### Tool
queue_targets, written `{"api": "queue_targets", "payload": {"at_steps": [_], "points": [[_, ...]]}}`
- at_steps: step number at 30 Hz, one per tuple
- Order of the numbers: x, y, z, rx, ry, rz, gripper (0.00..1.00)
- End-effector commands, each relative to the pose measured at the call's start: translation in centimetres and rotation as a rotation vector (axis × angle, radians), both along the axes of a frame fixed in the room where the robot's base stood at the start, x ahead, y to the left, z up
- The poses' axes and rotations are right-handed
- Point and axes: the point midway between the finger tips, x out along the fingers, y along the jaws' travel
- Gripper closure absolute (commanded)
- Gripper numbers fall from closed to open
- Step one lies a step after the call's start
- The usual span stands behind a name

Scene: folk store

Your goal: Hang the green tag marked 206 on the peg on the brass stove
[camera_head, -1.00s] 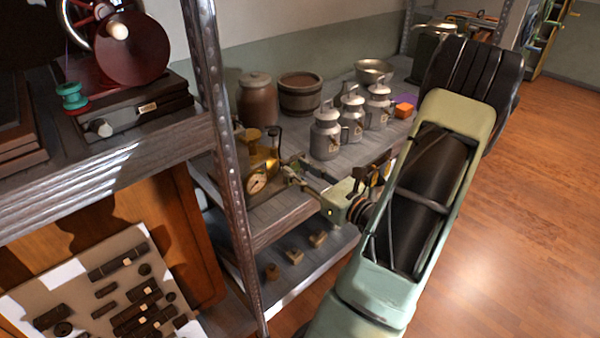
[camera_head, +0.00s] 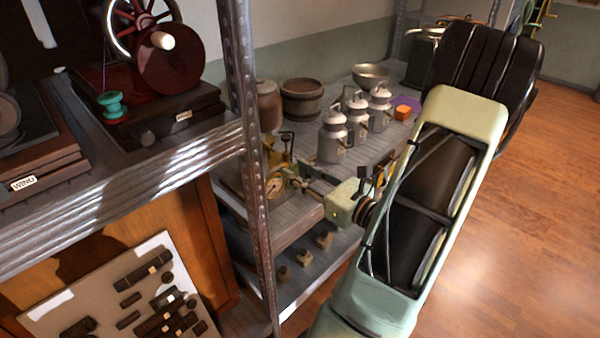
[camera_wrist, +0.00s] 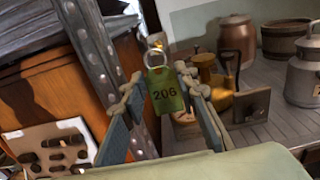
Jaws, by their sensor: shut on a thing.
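The green tag marked 206 (camera_wrist: 168,97) hangs between the fingers of my gripper (camera_wrist: 160,80) in the wrist view, its number facing the camera. A metal ring (camera_wrist: 147,61) stands up from its top edge. The brass stove (camera_wrist: 212,72) is just beyond and to the right of the tag, on a wooden base. In the head view the stove (camera_head: 272,168), with a round dial, stands on the shelf directly left of my gripper (camera_head: 297,178). I cannot clearly make out the peg; the tag and fingers cover part of the stove.
A perforated metal post (camera_head: 245,140) rises close left of the stove. Several milk cans (camera_head: 333,135), a brown crock (camera_head: 269,105) and a wooden tub (camera_head: 302,98) stand behind. An orange cube (camera_head: 402,112) sits farther back. Small wooden blocks (camera_head: 304,257) lie on the lower shelf.

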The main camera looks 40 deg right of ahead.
Motion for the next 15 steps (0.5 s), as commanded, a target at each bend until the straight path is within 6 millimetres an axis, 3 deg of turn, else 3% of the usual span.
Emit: {"api": "queue_targets", "payload": {"at_steps": [15], "points": [[2.8,0.3,-0.4,0.0,-0.001,0.002,0.95]]}}
